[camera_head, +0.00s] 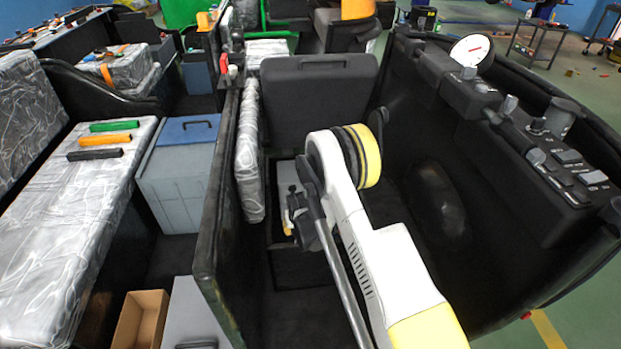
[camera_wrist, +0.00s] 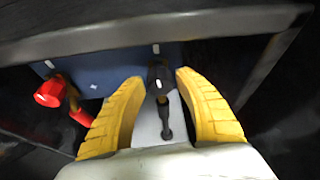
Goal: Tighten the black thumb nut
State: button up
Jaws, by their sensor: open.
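The black thumb nut (camera_wrist: 159,74) appears in the wrist view, near the picture centre, with a dark shaft running down from it over a white surface (camera_wrist: 147,121). My gripper (camera_wrist: 158,80) has its two yellow ribbed fingers spread, one on each side of the nut. Gaps show between the nut and both fingers, so nothing is held. In the head view my white arm reaches down into the open compartment (camera_head: 292,262) under the raised black lid (camera_head: 318,92). My fingers are mostly hidden there, and I cannot make out the nut for certain.
A blue part (camera_wrist: 92,80) with a red cap (camera_wrist: 50,91) lies left of the nut. A grey edge (camera_wrist: 150,35) crosses above it. A black partition (camera_head: 218,190) stands left of my arm, and a black control panel (camera_head: 550,165) stands right.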

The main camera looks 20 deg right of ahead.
jog(key=n+y, duration=0.2)
jog(key=n, duration=0.4)
jog(key=shift+d, duration=0.1)
jog(key=n+g+y, duration=0.1)
jog(key=n, duration=0.2)
jog(key=n+g+y, duration=0.1)
jog(key=n, duration=0.3)
jog(key=s+d+r+m+p, duration=0.1)
jog(key=s+r+m, duration=0.1)
jog(key=r, duration=1.2)
jog(key=s+d+r+m+t+h+p, duration=0.1)
jog(key=s+r, duration=0.3)
jog(key=r, duration=1.1)
jog(key=shift+d+r+m+p, duration=0.2)
jog(key=shift+d+m+p, duration=0.2)
jog(key=shift+d+p, duration=0.1)
